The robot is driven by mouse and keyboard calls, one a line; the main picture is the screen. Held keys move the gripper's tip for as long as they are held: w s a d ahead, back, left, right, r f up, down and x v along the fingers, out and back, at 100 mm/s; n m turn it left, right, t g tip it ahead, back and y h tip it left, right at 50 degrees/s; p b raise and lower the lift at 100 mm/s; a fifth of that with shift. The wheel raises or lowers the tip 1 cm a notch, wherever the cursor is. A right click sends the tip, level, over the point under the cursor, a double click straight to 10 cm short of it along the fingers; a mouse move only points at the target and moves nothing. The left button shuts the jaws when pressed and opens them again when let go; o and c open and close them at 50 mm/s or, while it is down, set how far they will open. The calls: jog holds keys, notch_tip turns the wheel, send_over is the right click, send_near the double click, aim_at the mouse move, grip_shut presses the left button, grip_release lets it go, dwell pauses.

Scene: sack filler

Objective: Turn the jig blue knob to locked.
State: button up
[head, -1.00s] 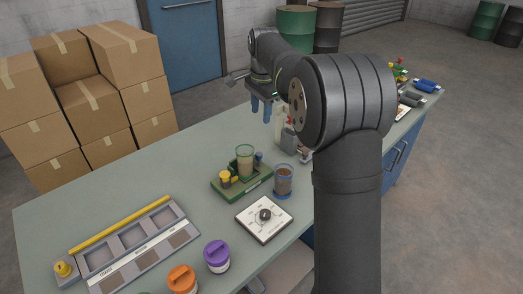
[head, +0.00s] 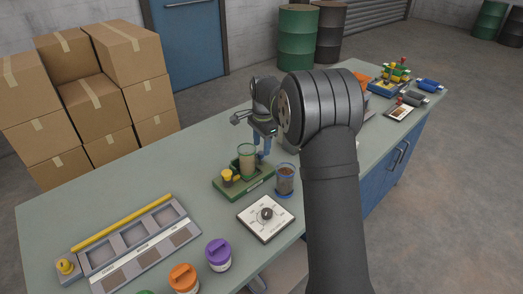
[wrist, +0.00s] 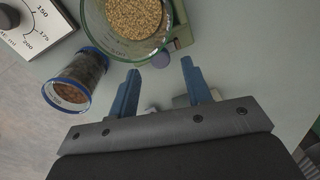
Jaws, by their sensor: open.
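The green jig (head: 259,187) sits on the bench and holds a clear cup with a green rim (head: 247,160), filled with tan grain. A yellow knob (head: 227,175) is at its left end. The blue knob (wrist: 161,60) shows in the wrist view at the jig's edge, beside the cup, roughly between my fingertips; in the head view it is mostly hidden by my fingers. I cannot read its setting. My gripper (wrist: 160,67) is open and empty, its blue fingers pointing down at the jig's far right end. Contact with the knob cannot be told.
A blue-rimmed cup of brown grain (head: 285,181) stands right beside the jig. A white dial plate (head: 265,219) lies in front. Purple (head: 218,254) and orange (head: 183,278) lidded jars and a grey tray (head: 135,243) are nearer left.

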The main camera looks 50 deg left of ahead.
aim_at(261, 153)
jog(key=shift+f, duration=1.5)
jog(key=shift+c, duration=0.3)
grip_shut()
